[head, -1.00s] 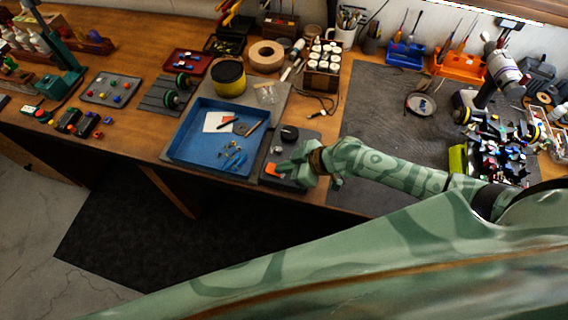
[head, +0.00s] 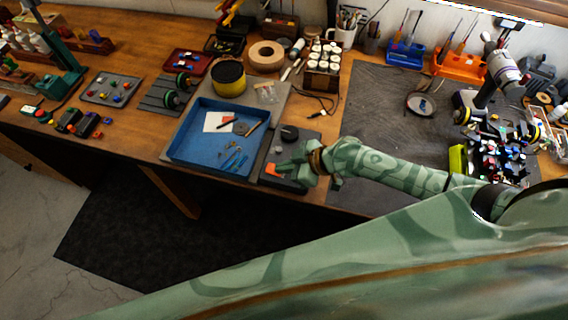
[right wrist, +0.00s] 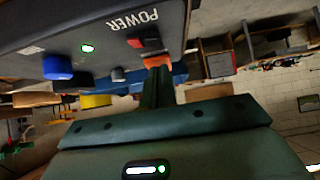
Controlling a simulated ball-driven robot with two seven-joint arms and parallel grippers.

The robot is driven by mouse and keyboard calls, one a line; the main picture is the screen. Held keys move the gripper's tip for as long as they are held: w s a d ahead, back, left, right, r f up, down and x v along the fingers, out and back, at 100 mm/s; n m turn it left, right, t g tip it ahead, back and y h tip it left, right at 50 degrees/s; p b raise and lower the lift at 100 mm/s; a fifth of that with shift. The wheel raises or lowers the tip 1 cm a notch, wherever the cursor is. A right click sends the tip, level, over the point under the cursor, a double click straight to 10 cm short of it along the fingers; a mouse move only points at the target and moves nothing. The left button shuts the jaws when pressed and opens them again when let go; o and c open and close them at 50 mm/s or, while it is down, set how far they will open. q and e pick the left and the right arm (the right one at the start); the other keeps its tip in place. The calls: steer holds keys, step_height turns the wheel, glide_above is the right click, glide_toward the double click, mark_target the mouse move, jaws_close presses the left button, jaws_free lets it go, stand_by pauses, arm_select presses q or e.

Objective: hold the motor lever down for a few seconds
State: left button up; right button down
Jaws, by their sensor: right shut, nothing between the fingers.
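The dark power box (head: 298,148) stands on the bench right of the blue tray, with a black round knob (head: 289,132) on top. An orange part (head: 272,170), which looks like the motor lever, is at its front left. My right gripper (head: 284,168) is shut and empty, its fingers over the box beside the orange part. In the right wrist view the closed fingertips (right wrist: 158,72) meet the orange part (right wrist: 157,62) below a red switch (right wrist: 150,42) and the word POWER. I cannot tell how far the lever is pressed. My left gripper is out of view.
The blue tray (head: 180,148) with small parts is just left of the box. The dark mat (head: 375,110) on the right has free room. A blue knob (right wrist: 58,68) and a green light (right wrist: 88,48) are on the box.

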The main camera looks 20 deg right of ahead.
steer(key=shift+r, duration=0.1)
steer(key=shift+r+p, duration=0.75)
steer(key=shift+r, duration=0.25)
steer(key=s+d+r+p, duration=0.4)
steer(key=d+r, duration=0.2)
steer(key=r, duration=0.4)
steer(key=shift+r+p, duration=0.2)
steer(key=shift+p, duration=0.1)
